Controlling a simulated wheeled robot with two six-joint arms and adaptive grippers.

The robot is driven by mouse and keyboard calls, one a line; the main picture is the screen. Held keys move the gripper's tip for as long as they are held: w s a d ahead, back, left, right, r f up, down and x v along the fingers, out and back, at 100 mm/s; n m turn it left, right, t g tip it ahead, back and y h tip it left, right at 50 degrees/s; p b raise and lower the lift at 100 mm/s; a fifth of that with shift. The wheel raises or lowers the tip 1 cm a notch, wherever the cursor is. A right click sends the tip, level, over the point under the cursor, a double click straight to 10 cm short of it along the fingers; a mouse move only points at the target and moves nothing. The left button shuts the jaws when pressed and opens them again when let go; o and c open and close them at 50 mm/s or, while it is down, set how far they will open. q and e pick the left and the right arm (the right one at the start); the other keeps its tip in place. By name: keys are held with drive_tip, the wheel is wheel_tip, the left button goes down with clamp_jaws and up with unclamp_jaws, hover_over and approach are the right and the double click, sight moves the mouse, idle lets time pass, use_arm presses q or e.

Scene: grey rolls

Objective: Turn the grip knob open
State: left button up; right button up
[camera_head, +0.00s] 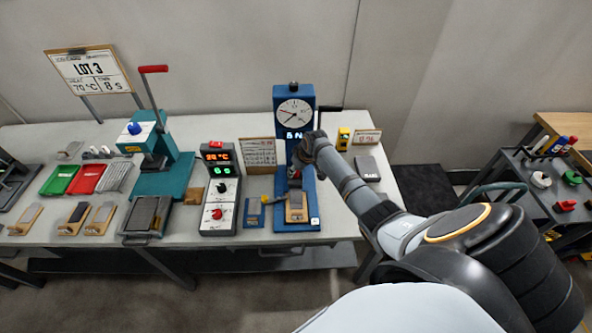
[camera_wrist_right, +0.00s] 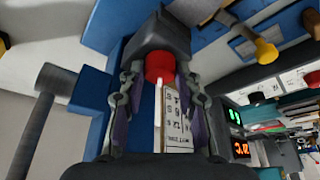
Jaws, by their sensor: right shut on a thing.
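The blue test stand (camera_head: 306,217) stands upright at the table's right part, with a round dial (camera_head: 294,113) and a display at its top. In the right wrist view, the red grip knob (camera_wrist_right: 159,66) sits below a dark grey block (camera_wrist_right: 158,36) on the blue stand. My right gripper (camera_wrist_right: 158,75) has one finger on each side of this knob and is shut on it. In the head view, my right gripper (camera_head: 298,166) reaches the stand's front from the right and hides most of the knob. My left gripper is not in view.
A black control box (camera_head: 220,190) with displays and knobs stands left of the stand. A yellow device (camera_head: 343,138) stands behind my right arm. A cart (camera_head: 545,180) is at the right.

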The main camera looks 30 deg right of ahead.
drive_tip(key=shift+n+y, duration=0.3)
drive_tip(key=shift+n, duration=0.3)
drive_tip(key=o, duration=1.1)
drive_tip(key=shift+o, duration=0.2)
drive_tip(key=v, duration=1.2)
drive_tip(key=shift+w, duration=0.15)
